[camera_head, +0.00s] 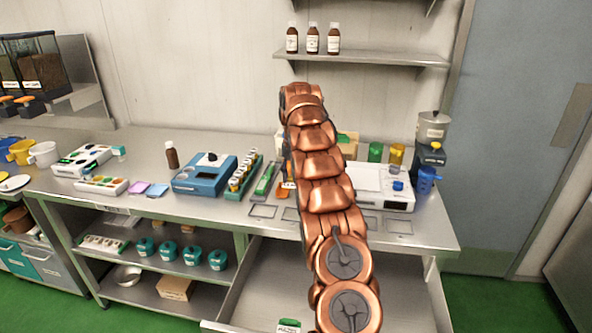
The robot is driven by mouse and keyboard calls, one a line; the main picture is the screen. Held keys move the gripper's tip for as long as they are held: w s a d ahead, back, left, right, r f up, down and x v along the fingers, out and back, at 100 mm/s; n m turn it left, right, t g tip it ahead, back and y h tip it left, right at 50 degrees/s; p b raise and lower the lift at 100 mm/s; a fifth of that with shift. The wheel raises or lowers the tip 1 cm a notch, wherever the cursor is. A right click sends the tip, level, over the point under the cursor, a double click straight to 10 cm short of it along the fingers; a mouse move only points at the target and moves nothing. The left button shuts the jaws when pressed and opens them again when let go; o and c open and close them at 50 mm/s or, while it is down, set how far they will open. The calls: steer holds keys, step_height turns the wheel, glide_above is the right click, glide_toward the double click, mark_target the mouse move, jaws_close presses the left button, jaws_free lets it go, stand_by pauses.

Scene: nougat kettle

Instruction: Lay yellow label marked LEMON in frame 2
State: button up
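Several thin dark rectangular frames lie in a row along the bench's front edge. One frame (263,211) is left of my copper arm, with another frame (291,214) beside it, and a frame (398,226) is at the right. My arm covers the middle of the row, and I cannot read any numbers. I cannot make out a yellow label marked LEMON. My gripper is hidden behind my arm, so its fingers and anything in them do not show.
A white device (384,188) and a blue cup (427,179) are at the right. An open drawer (262,283) juts out below, holding a green-and-white item (289,325).

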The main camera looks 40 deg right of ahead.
steer(key=shift+s+d, duration=0.15)
steer(key=shift+d, duration=0.1)
steer(key=b, duration=0.3)
glide_above(296, 213)
steer(key=shift+s+a+f, duration=0.1)
steer(key=shift+f, duration=2.2)
steer(key=shift+s+f, duration=0.1)
steer(key=shift+f, duration=2.15)
steer(key=shift+f+b, duration=0.75)
steer(key=shift+f, duration=0.65)
steer(key=shift+w+b, duration=0.1)
steer(key=shift+b, duration=0.35)
steer(key=shift+f+b, duration=0.4)
steer(key=shift+b, duration=0.25)
steer(key=o, duration=0.9)
steer(key=shift+o, duration=0.4)
